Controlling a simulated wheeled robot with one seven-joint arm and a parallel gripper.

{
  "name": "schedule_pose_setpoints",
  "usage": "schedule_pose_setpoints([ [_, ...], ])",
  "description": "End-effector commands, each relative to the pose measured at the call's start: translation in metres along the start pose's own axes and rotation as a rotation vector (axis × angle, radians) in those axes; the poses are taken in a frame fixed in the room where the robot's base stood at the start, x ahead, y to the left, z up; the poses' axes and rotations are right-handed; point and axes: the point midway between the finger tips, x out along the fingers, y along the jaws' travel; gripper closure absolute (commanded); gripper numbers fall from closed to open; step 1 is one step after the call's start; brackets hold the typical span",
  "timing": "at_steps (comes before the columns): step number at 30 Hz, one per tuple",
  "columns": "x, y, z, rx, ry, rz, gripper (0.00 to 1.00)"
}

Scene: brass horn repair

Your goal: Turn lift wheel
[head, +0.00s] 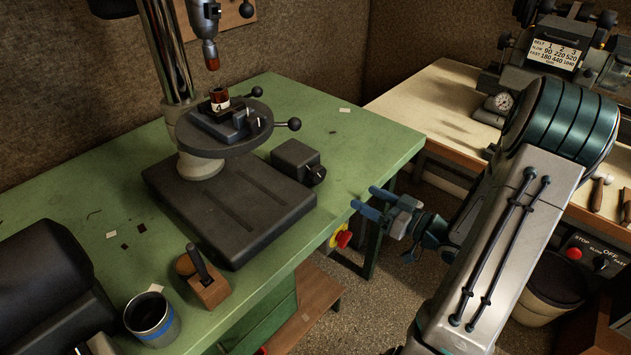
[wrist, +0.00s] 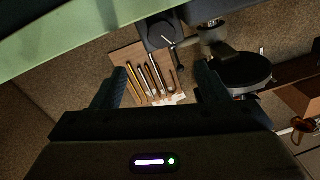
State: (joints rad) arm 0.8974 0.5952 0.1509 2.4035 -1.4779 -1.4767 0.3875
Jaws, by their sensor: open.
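The drill press stands on the green bench in the head view, with its column (head: 167,45), round table (head: 200,137) and dark base (head: 235,215). A short lever with a black ball knob (head: 294,124) sticks out at the right of the round table. I cannot tell which part is the lift wheel; no full wheel shows plainly. My gripper (head: 363,197) is open and empty, off the bench's right edge, to the right of the press and apart from it. In the wrist view both dark fingers (wrist: 157,84) stand wide apart with nothing between them.
A dark box with a knob (head: 297,160) sits beside the press base. A red and yellow button (head: 341,239) is on the bench's side. A lathe bench (head: 450,98) is at right.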

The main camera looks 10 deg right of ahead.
Motion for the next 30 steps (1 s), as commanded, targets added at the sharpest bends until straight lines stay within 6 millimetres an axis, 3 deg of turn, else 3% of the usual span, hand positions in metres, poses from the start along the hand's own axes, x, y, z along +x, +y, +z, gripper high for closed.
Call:
schedule_pose_setpoints([
  [18,0.117,-0.004,0.000,-0.002,-0.006,-0.008,0.32],
  [24,0.134,-0.003,0.001,-0.002,-0.006,-0.005,0.32],
  [30,0.137,-0.002,0.001,-0.003,-0.006,-0.003,0.32],
])
